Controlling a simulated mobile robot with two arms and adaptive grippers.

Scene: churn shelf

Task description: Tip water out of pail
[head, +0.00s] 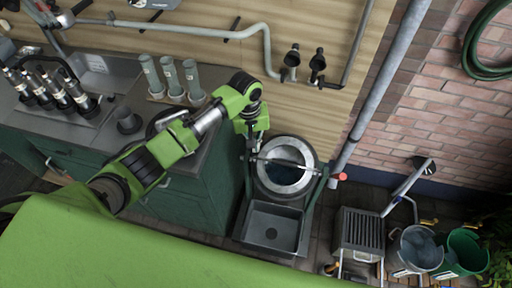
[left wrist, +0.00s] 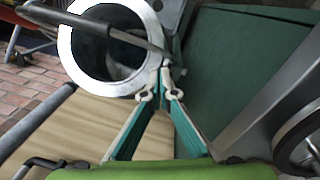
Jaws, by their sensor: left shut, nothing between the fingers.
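A round metal pail (head: 262,186) with a broad pale rim sits in a green frame at the middle right of the head view. Its inside is dark bluish; I cannot tell how much water it holds. A thin bar crosses its mouth. My left gripper (head: 251,148) is at the pail's upper left side, shut and empty. In the left wrist view its fingertips (left wrist: 158,84) meet beside the rim of the pail (left wrist: 68,52) and close to the bar's end (left wrist: 135,41). I cannot tell whether they touch. My right gripper is in neither view.
A grey square basin (head: 272,228) lies in front of the pail. A green cabinet (head: 205,198) with a worktop stands to the left. A slatted grey box (head: 371,229), a grey bucket (head: 418,250) and a green bucket (head: 466,248) stand to the right. A pipe (head: 375,90) runs down the wall.

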